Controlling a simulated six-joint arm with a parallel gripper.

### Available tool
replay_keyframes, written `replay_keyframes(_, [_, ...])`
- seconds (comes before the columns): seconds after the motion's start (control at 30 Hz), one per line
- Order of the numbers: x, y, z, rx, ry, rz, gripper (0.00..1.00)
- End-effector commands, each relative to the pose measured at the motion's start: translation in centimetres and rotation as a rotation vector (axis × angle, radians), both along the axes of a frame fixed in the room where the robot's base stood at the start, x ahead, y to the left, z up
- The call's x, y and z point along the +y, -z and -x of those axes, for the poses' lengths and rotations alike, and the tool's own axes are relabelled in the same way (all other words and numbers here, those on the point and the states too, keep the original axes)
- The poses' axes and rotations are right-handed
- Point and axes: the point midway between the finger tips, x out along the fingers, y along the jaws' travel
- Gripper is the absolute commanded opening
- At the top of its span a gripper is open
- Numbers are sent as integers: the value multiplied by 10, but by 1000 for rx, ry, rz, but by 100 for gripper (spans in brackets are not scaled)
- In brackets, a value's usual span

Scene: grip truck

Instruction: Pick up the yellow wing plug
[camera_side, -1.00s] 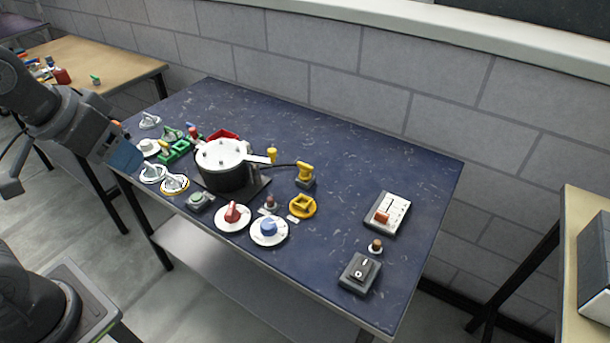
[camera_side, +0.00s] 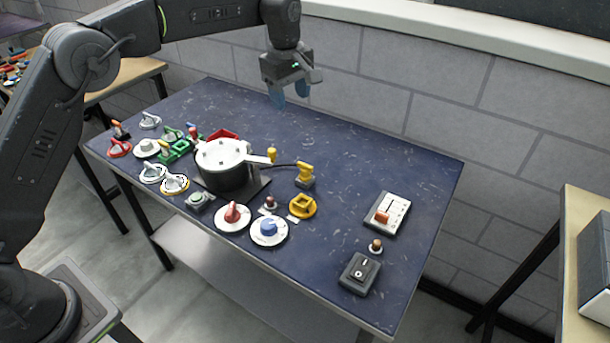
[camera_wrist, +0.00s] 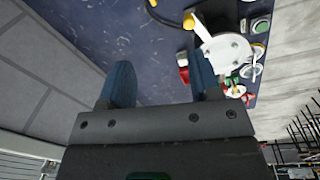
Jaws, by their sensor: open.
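Two yellow pieces could be the yellow wing plug, and I cannot tell which. One is a small upright yellow piece (camera_side: 271,155) beside the pot's white handle, also in the wrist view (camera_wrist: 189,20). The other is a larger yellow piece (camera_side: 305,172) on a grey block, at the end of a black cable; only a bit of yellow (camera_wrist: 152,3) shows at the wrist view's top edge. My gripper (camera_side: 289,93) is open and empty, above the far side of the table, apart from both. Its blue fingers (camera_wrist: 162,80) are spread in the wrist view, with bare tabletop between them.
A black pot with a white lid (camera_side: 222,154) stands close to the small yellow piece. The grey block wall (camera_side: 380,80) rises behind. The table's far side is clear.

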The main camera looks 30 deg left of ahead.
Motion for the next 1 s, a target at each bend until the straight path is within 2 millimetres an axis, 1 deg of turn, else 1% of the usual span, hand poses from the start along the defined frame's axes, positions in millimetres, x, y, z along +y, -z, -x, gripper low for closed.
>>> replay_keyframes(0.03, [-4,20,-11,22,-51,2,57])
replay_keyframes(0.1, [-8,40,-22,43,-123,4,57])
replay_keyframes(0.2, [-13,64,-31,66,-204,4,57])
replay_keyframes(0.3, [-16,78,-36,80,-254,3,57])
replay_keyframes(0.47, [-17,93,-37,89,-281,2,57])
replay_keyframes(0.8, [-16,154,-37,89,-279,3,57])
replay_keyframes(0.9, [-16,165,-37,86,-279,3,57])
replay_keyframes(1.0, [-16,170,-37,86,-279,3,57])
